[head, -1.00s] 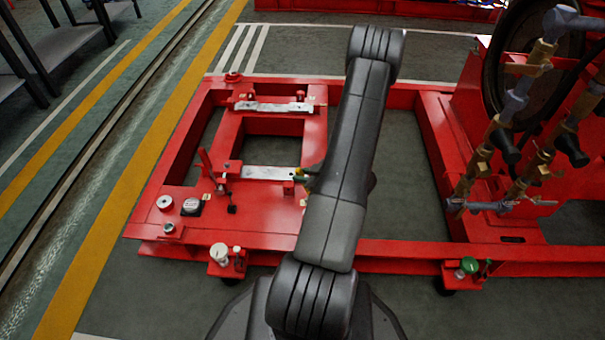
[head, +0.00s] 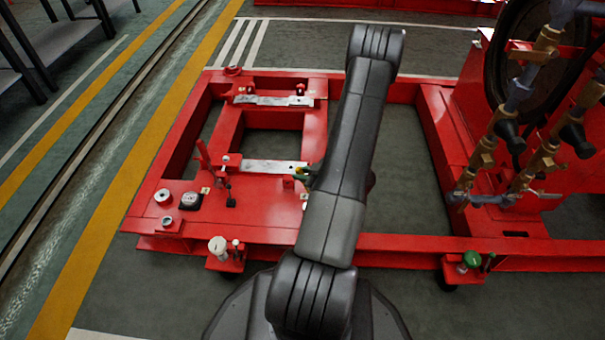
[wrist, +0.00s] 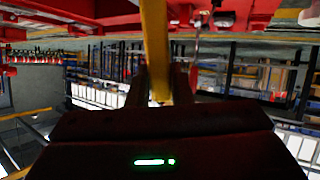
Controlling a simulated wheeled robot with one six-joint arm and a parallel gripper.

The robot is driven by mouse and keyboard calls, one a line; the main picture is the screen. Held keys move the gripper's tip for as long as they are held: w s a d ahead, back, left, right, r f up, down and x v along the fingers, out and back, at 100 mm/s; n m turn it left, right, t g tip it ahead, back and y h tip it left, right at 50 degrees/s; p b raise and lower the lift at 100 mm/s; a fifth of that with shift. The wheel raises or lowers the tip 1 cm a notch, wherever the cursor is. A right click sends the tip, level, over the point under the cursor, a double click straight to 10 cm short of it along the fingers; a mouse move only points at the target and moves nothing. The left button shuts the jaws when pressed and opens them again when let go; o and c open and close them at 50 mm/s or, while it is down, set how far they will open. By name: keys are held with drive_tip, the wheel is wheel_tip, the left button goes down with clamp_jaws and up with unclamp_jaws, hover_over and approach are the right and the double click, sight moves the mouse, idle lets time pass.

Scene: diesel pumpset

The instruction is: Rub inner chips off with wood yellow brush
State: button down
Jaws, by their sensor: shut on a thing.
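In the wrist view my gripper (wrist: 162,85) is shut on a yellow bar-like thing, which looks like the handle of the wood yellow brush (wrist: 155,40). The handle runs up between the two dark fingers toward red metal at the top. I cannot make out the bristles. In the head view my arm hides the gripper and most of what it holds; a small yellow-green bit shows at the arm's left edge. I cannot make out any chips. A red base frame (head: 225,215) carries a near metal plate (head: 262,166) and a far metal plate (head: 258,100).
A green-capped jar (head: 471,260) is at the front right. Brass and grey pipework (head: 540,110) rises at right.

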drive_tip(key=shift+f+b, duration=0.55)
drive_tip(key=shift+f, duration=0.15)
idle(0.5)
drive_tip(key=shift+a+r, duration=0.1)
drive_tip(key=shift+a, duration=0.55)
drive_tip(key=shift+a+b, duration=0.45)
drive_tip(key=shift+a, duration=0.1)
idle(1.1)
